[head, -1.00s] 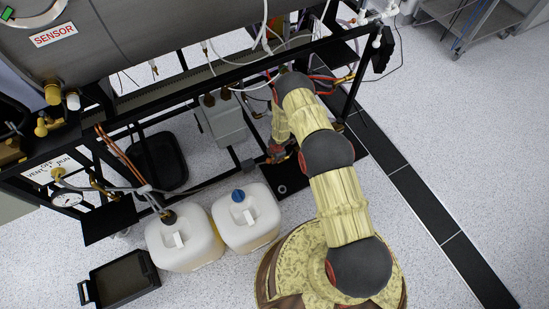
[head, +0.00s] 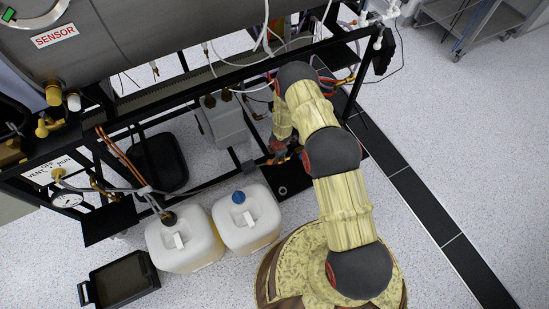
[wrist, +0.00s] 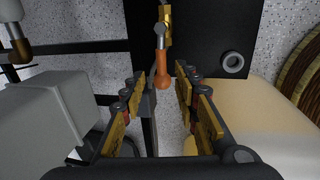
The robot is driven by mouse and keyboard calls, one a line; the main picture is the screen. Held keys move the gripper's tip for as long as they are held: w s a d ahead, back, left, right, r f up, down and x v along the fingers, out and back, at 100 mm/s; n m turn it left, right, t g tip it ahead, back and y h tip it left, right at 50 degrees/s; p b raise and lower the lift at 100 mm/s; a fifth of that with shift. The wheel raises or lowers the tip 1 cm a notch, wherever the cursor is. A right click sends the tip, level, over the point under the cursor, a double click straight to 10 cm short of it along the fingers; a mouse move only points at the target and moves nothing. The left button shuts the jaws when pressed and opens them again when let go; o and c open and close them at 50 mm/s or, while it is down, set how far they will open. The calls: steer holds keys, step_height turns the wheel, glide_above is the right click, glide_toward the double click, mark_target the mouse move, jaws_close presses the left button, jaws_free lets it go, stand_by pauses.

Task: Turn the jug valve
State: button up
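In the wrist view, a small valve with an orange handle (wrist: 162,72) hangs from a brass fitting (wrist: 166,22). I take it for the jug valve. The handle's lower end shows between the fingers of my gripper (wrist: 161,88), which are spread apart with a gap on both sides. I cannot tell how far beyond the fingertips the handle is. In the head view my gripper (head: 281,152) is low beside the frame, partly hidden by my arm, and the valve cannot be made out. A white jug with a blue cap (head: 246,218) stands left of my arm.
A second white jug (head: 186,243) with a hose stands left of the first. A grey box (head: 224,124) sits inside the black frame. A black plate (wrist: 215,35) with a round hole is behind the valve.

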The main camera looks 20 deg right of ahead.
step_height(320, 180, up, 7)
steer(key=s, duration=0.1)
steer(key=shift+s, duration=0.2)
steer(key=shift+d, duration=0.1)
stand_by(0.4)
